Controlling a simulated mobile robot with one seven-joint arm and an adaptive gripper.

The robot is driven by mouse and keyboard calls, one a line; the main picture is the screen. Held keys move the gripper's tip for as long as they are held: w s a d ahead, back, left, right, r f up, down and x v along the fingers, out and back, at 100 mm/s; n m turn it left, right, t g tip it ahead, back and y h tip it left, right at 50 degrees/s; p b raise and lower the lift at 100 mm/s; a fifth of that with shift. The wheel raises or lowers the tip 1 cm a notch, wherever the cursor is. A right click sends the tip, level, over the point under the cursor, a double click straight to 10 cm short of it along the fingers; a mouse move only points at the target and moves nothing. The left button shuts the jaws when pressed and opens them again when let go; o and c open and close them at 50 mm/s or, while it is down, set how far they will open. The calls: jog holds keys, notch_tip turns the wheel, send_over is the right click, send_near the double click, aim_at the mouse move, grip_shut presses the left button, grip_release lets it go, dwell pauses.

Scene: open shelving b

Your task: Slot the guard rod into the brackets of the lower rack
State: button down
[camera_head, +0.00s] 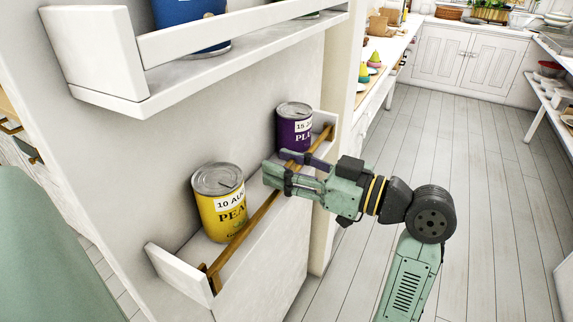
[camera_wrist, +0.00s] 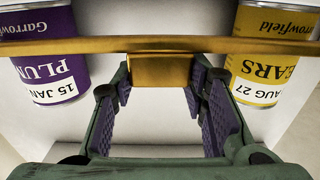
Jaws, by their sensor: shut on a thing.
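The guard rod (camera_head: 252,222) is a long brown bar along the open front of the lower rack (camera_head: 180,272). Its ends lie at the rack's two end walls, close to the brackets; I cannot tell whether either end is seated. The near bracket (camera_head: 204,268) shows as a small brown piece. My gripper (camera_head: 279,172) is at the rod's middle. In the wrist view the rod (camera_wrist: 90,46) runs level across the top. A brown block (camera_wrist: 160,69) at its middle sits between the fingers of my gripper (camera_wrist: 160,82), which is shut on it.
A yellow can (camera_head: 222,208) and a purple can (camera_head: 293,130) stand in the lower rack, behind the rod and on either side of my gripper. An upper rack (camera_head: 200,72) with a blue container (camera_head: 185,22) hangs above. The floor (camera_head: 450,150) to the right is clear.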

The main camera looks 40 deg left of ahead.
jog(key=c, duration=1)
grip_release()
jog(key=shift+f, duration=0.1)
jog(key=shift+o, duration=0.2)
jog(key=shift+r, duration=0.25)
jog(key=b+v, duration=0.3)
jog(key=v, duration=0.9)
